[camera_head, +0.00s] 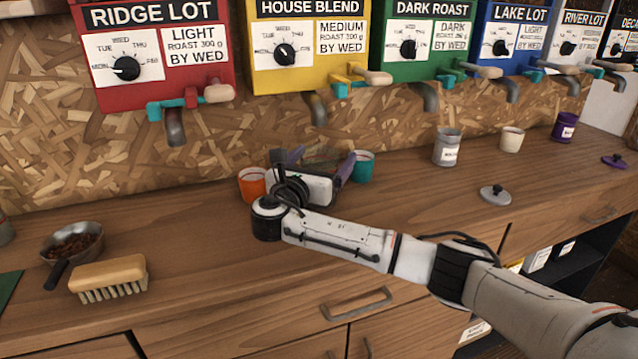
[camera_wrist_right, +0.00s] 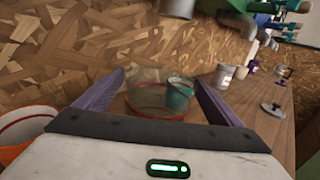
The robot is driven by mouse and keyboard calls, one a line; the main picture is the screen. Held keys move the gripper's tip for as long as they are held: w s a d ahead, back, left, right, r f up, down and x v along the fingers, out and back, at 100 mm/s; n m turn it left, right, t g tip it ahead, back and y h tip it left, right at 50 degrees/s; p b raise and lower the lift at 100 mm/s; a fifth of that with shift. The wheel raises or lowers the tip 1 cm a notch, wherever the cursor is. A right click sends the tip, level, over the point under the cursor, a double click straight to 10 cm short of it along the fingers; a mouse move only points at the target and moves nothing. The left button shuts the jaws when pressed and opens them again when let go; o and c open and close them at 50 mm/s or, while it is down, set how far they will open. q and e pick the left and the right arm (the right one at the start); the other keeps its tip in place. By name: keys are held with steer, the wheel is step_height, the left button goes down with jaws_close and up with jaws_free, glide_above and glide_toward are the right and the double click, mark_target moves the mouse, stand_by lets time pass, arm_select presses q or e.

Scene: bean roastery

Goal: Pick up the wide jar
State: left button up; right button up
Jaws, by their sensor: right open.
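The wide jar (camera_head: 322,154) is clear glass and stands on the wooden counter near the back board, partly hidden by my right gripper. In the right wrist view the jar (camera_wrist_right: 145,98) shows a red band and sits between the purple fingers. My right gripper (camera_head: 319,160) is open, with one finger on each side of the jar. A gap seems to show between the fingers and the glass; contact is not clear. My left gripper is not in view.
An orange cup (camera_head: 251,185) stands left of my gripper, a teal cup (camera_head: 363,167) close on the right. A grey canister (camera_head: 447,148) and grey lid (camera_head: 495,195) are further right. A brush (camera_head: 108,275) and scoop (camera_head: 72,243) lie left. Dispensers hang above.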

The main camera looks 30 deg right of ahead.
steer(key=shift+x, duration=0.9)
steer(key=shift+c, duration=0.5)
steer(key=c, duration=1.5)
steer(key=shift+c, duration=0.8)
steer(key=shift+r, duration=0.15)
